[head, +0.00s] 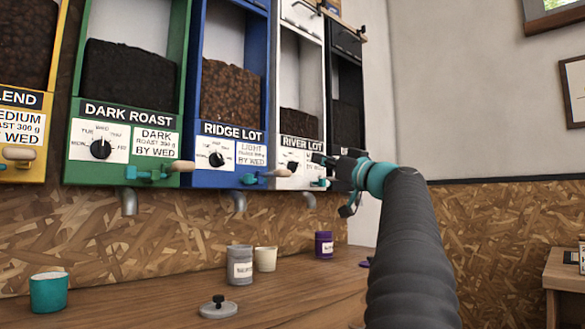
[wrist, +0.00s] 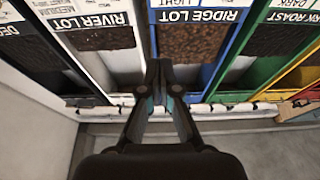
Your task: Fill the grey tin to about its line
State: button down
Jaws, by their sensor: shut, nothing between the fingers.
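The grey tin (head: 239,268) with a white label stands upright on the wooden counter, roughly below the metal spout (head: 239,202) of the blue RIDGE LOT bin (head: 228,130). Its fill line and contents cannot be made out. A grey lid with a dark knob (head: 218,309) lies on the counter in front of it. My gripper (head: 322,160) is shut and empty, up in front of the white RIVER LOT bin (head: 301,122), right of the beige-tipped RIDGE LOT lever (head: 278,173). In the wrist view my gripper (wrist: 165,68) shows closed fingertips against the upside-down bins.
A green DARK ROAST bin (head: 122,112) and a yellow bin (head: 22,100) hang further left. A teal cup (head: 48,293), a cream cup (head: 265,259) and a purple tin (head: 324,244) stand on the counter (head: 140,305). The counter's front middle is mostly clear.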

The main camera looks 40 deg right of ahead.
jog(key=shift+w, duration=0.1)
notch_tip(320, 180, up, 3)
jog(key=p, duration=0.5)
send_over(273, 174)
jog(key=s+d, duration=0.4)
jog(key=s, duration=0.1)
jog(key=f, duration=0.1)
jog(key=f+b, duration=0.1)
jog(key=f, duration=0.1)
jog(key=shift+w+a+f+b, duration=0.2)
jog(key=shift+a+f+b, duration=0.05)
jog(key=shift+f+b, duration=0.15)
jog(key=shift+f, duration=0.15)
